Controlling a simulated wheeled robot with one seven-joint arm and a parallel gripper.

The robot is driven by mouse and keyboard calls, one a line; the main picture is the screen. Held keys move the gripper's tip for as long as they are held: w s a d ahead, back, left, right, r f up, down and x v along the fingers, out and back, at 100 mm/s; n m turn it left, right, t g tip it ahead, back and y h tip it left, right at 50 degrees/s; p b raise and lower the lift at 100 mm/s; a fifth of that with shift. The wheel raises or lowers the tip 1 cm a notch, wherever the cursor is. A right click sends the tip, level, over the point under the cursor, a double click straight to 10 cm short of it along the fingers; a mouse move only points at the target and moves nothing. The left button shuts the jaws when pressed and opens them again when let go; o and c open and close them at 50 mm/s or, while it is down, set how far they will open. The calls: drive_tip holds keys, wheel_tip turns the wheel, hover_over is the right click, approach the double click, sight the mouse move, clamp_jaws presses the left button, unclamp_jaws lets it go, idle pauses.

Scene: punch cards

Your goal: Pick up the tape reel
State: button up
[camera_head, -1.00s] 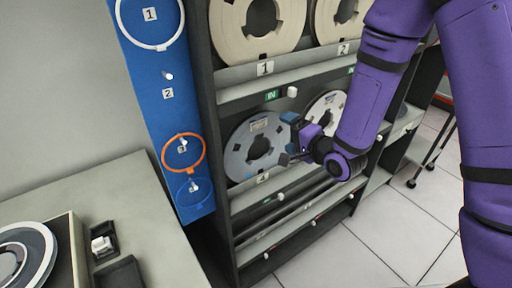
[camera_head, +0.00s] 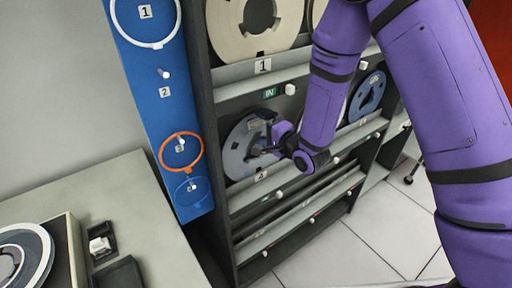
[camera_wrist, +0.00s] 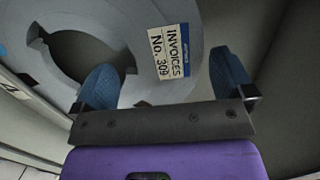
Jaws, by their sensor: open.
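A grey tape reel (camera_head: 236,158) stands upright in the lower bay of the dark rack, partly hidden behind my gripper (camera_head: 260,132). In the wrist view the reel (camera_wrist: 130,18) fills the upper left and middle, with an "INVOICES No. 309" label (camera_wrist: 170,55) on its face. My gripper (camera_wrist: 165,85) is open, its blue fingertips spread either side of the label and the reel's rim. The left finger is over the reel's face near its central opening. The right finger is just beyond the outer edge. I cannot tell whether either touches.
Beige reels (camera_head: 255,25) hang in the upper bay, and a blue reel (camera_head: 367,96) sits farther right in the lower bay. A blue panel (camera_head: 160,115) with rings on pegs stands left. A grey desk (camera_head: 125,180) with a tape deck fills the lower left.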

sight(257, 124)
drive_tip(key=shift+x, duration=1.65)
drive_tip(key=c, duration=1.3)
drive_tip(key=shift+r, duration=0.1)
drive_tip(key=shift+c, duration=1)
drive_tip(key=shift+r, duration=0.1)
